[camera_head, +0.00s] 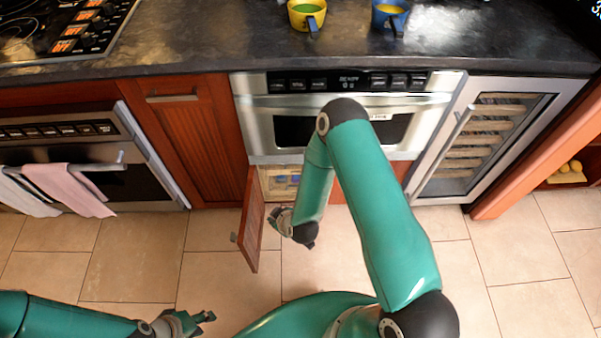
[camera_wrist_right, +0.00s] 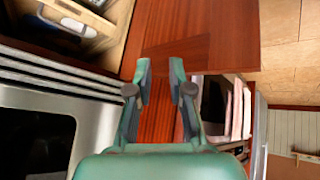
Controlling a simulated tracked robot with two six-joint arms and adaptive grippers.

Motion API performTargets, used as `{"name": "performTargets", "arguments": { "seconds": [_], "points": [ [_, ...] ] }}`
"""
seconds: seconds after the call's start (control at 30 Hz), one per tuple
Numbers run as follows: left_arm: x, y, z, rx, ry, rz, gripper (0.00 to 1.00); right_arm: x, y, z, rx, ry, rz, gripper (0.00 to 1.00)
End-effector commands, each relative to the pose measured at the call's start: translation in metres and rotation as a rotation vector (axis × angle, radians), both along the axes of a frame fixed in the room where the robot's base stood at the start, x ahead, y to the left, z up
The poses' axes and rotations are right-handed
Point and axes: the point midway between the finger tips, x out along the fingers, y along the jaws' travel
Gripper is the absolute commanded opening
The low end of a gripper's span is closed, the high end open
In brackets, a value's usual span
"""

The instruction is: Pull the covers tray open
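The covers tray (camera_head: 280,182) appears as a pale wooden box with blue items inside the low cabinet under the microwave. In the right wrist view, a wooden tray (camera_wrist_right: 112,22) with whitish contents shows at the upper left. The red-brown cabinet door (camera_head: 252,222) stands swung open at the left of the opening. My right gripper (camera_wrist_right: 161,75) is open and empty, with the door's wood panel behind its fingers; in the head view it is beside the door, partly hidden by its arm. My left gripper (camera_head: 205,318) looks open and empty, low at the left, away from the cabinet.
A steel microwave drawer (camera_head: 260,128) sits above the opening. An oven with towels (camera_head: 80,188) is at the left, a wine cooler (camera_head: 490,135) at the right. Cups (camera_head: 306,14) stand on the dark counter (camera_head: 200,40). The tiled floor (camera_head: 130,245) is clear.

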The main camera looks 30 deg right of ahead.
Motion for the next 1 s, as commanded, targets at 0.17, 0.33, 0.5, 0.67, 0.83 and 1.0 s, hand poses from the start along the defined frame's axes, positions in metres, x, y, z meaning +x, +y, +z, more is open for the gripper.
{"name": "performTargets", "arguments": {
  "seconds": [0.17, 0.33, 0.5, 0.67, 0.83, 1.0],
  "points": [
    [0.0, 0.0, -0.08, 0.0, 0.0, 0.0, 0.4, 0.054, -0.068, -0.085, -0.532, -0.255, 0.112, 0.2],
    [0.0, 0.0, -0.113, 0.0, 0.0, 0.0, 0.4, 0.067, -0.112, -0.107, -0.962, -0.319, 0.15, 0.2],
    [0.0, 0.0, -0.123, 0.0, 0.0, 0.0, 0.4, 0.068, -0.13, -0.109, -1.166, -0.315, 0.155, 0.2],
    [0.0, 0.0, -0.125, 0.0, 0.0, 0.0, 0.4, 0.078, -0.139, -0.108, -1.198, -0.313, 0.154, 0.2],
    [0.0, 0.0, -0.131, 0.0, 0.0, 0.0, 0.4, 0.101, -0.152, -0.114, -1.195, -0.315, 0.152, 0.2],
    [0.0, 0.0, -0.141, 0.0, 0.0, 0.0, 0.4, 0.131, -0.171, -0.122, -1.195, -0.315, 0.152, 0.2]
  ]
}}
